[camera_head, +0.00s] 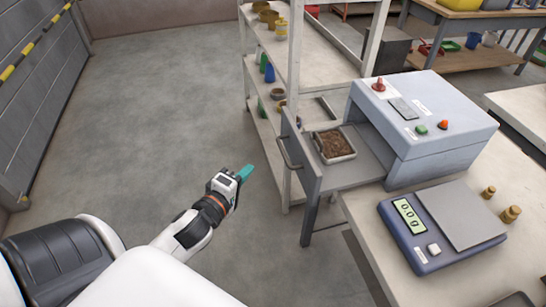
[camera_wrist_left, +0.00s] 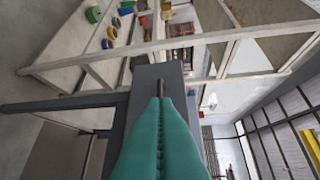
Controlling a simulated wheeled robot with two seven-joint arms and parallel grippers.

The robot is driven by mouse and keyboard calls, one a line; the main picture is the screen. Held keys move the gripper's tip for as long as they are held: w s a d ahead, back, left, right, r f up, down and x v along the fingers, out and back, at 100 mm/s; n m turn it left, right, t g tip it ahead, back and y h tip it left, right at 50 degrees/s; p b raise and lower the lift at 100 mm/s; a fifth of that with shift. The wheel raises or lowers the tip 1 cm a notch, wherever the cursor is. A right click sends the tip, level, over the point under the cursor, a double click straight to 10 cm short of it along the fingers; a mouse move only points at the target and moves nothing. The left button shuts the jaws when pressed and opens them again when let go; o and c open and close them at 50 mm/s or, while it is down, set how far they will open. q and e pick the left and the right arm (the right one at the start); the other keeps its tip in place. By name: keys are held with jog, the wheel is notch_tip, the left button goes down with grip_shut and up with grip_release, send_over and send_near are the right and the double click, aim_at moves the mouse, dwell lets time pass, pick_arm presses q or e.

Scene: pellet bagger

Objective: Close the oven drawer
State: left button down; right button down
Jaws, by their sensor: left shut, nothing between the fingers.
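The oven (camera_head: 428,120) is a grey-blue box on the workbench, with a red knob and coloured buttons on top. Its drawer (camera_head: 360,172) is pulled out to the left and holds a metal tray (camera_head: 335,146) of brown pellets. A bar handle (camera_head: 287,152) is on the drawer's front panel. My left gripper (camera_head: 246,172) has teal fingers, shut and empty, left of the drawer front and apart from it in the head view. In the left wrist view the shut fingers (camera_wrist_left: 160,125) point toward the grey drawer front (camera_wrist_left: 147,76). My right gripper is out of view.
A digital scale (camera_head: 440,222) and small brass weights (camera_head: 510,214) sit on the workbench. A white shelf rack (camera_head: 285,75) with bottles and bowls stands behind the drawer. The floor (camera_head: 165,110) on the left is clear.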

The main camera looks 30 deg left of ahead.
pick_arm(q)
jog(key=w+d+f+p, duration=0.1)
jog(key=w+d, duration=0.1)
jog(key=w, duration=0.7)
jog(key=shift+f+p, duration=0.35)
jog(key=shift+p, duration=0.05)
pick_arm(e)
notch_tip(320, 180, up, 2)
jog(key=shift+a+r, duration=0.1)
pick_arm(q)
jog(key=shift+w, duration=0.1)
